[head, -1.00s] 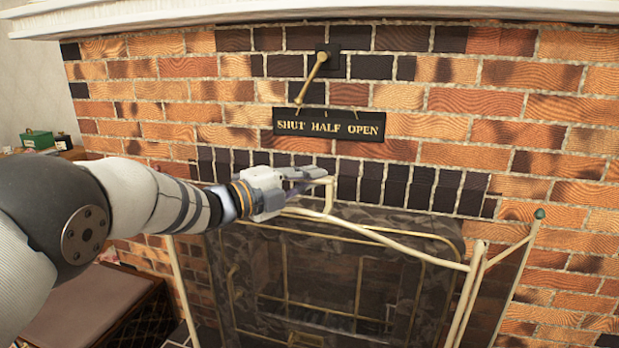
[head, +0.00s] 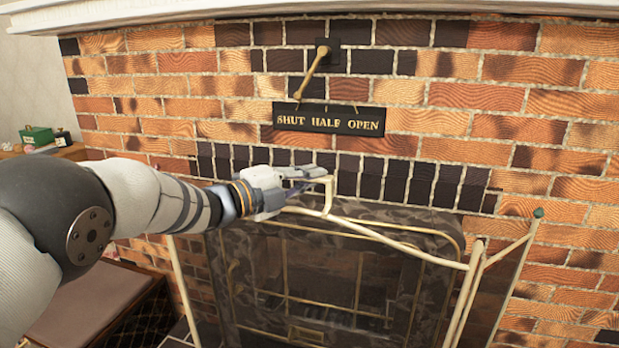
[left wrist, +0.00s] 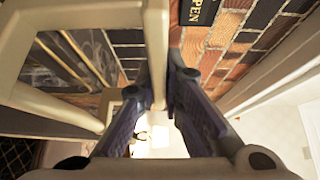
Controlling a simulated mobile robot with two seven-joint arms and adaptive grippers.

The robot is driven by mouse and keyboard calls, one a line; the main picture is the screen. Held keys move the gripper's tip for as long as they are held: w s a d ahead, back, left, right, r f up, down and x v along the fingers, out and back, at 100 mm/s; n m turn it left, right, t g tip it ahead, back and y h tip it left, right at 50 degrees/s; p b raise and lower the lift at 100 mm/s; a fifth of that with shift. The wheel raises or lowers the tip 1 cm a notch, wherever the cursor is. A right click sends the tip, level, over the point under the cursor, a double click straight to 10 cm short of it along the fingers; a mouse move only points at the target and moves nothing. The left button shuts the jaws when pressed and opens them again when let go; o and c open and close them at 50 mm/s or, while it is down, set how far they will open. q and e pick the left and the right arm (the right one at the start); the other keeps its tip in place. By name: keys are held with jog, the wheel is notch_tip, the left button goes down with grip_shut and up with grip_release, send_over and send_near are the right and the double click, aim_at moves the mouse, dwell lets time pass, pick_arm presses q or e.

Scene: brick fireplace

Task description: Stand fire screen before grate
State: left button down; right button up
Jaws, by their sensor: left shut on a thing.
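The fire screen has a cream-coloured metal frame (head: 467,295) with dark see-through panels, its right wing angled out. It stands upright in front of the dark marble-patterned fireplace surround (head: 400,222). My left gripper (head: 316,178) is shut on the upright handle (head: 330,195) at the top middle of the screen. In the left wrist view, the gripper's fingers (left wrist: 161,98) close on either side of a pale frame bar (left wrist: 157,45). Brass bars (head: 285,302) show through the mesh; I cannot tell which belong to the grate. The screen's feet are out of view. My right gripper is not in view.
A black sign (head: 328,118) reading "SHUT HALF OPEN" hangs on the brick wall under a brass lever (head: 312,73). A white mantel (head: 330,8) runs above. At left are a brown-topped chest (head: 90,305) and a green box (head: 37,136).

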pick_arm(q)
jog(key=shift+r, duration=0.3)
